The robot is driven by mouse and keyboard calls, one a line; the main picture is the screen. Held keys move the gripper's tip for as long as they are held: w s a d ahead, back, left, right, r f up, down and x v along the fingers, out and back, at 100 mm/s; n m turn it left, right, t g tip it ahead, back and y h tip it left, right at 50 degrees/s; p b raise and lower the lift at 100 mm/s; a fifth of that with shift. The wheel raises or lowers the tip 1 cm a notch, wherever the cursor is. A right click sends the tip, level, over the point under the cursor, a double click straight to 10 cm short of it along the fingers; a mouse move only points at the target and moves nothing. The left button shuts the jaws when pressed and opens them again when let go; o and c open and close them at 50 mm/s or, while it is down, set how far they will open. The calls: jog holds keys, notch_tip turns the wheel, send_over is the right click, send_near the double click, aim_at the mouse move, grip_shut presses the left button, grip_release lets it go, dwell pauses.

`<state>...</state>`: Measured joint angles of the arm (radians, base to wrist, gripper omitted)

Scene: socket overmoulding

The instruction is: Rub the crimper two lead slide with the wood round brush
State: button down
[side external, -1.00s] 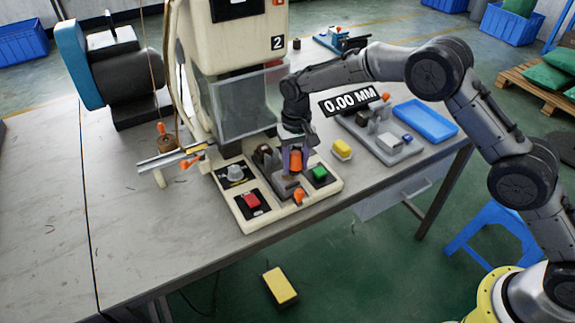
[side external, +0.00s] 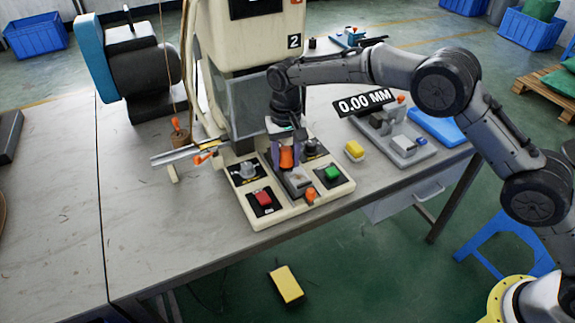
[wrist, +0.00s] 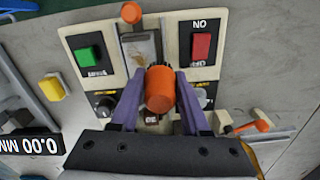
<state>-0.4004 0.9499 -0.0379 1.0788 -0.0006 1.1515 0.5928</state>
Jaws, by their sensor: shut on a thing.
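My gripper (wrist: 160,92) has purple fingers and is shut on an orange round piece (wrist: 160,90), which I take to be the wood round brush. Its bristles are not clearly visible. In the side view my gripper (side external: 286,155) holds the brush (side external: 286,159) upright, low over the middle of the crimper base. The crimper two lead slide (side external: 299,184) is the metal channel in the middle of that base, with an orange knob (side external: 310,195) at its front end. In the wrist view the slide (wrist: 140,48) lies just beyond the brush. Contact between them cannot be told.
The crimper (side external: 265,55), marked 2, rises behind. A red button (side external: 263,198) and a green button (side external: 332,174) flank the slide, with dials behind them. A yellow block (side external: 354,150) and a grey fixture (side external: 403,148) stand to the right.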

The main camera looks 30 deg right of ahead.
aim_at(286, 149)
jog(key=shift+r, duration=2.15)
jog(key=shift+s, duration=0.1)
